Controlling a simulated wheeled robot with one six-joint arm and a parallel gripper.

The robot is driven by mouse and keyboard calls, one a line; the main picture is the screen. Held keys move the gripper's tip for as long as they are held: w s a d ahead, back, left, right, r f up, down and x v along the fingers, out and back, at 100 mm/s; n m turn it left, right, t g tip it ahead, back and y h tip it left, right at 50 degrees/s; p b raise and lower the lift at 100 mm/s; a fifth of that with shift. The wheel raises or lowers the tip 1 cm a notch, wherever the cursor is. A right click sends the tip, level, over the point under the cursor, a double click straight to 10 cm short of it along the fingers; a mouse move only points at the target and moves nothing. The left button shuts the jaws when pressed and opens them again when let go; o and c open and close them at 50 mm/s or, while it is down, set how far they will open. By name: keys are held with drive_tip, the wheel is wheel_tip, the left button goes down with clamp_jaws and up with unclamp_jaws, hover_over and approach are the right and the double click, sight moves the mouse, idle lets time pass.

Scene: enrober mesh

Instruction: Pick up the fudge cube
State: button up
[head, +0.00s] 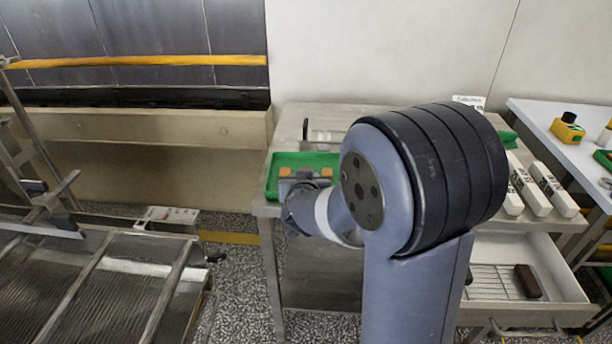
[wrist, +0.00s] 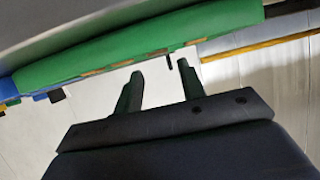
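A dark brown block (head: 528,281), which looks like the fudge cube, lies on a wire mesh (head: 488,283) in a pale open tray (head: 555,262) at the lower right of the head view. It is not clearly seen in the wrist view. My gripper (wrist: 161,70) shows two dark fingers apart, with nothing between them. In the head view my gripper is at the green tray (head: 272,187), far left of and above the brown block, and partly hidden by my arm. Two small orange-brown patches show beside it; I cannot tell what they are.
White long boxes (head: 552,190) lie on the steel table (head: 292,128) right of my arm. A white side table (head: 560,150) holds a yellow item (head: 567,129). A ribbed conveyor (head: 80,290) stands at the lower left. My arm hides the table's middle.

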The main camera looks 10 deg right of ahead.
drive_tip(key=shift+b+x, duration=0.5)
drive_tip(key=shift+x, duration=2.85)
drive_tip(key=shift+s+d+f, duration=0.1)
drive_tip(key=shift+d, duration=0.05)
drive_tip(key=shift+c, duration=0.5)
drive_tip(key=c, duration=0.4)
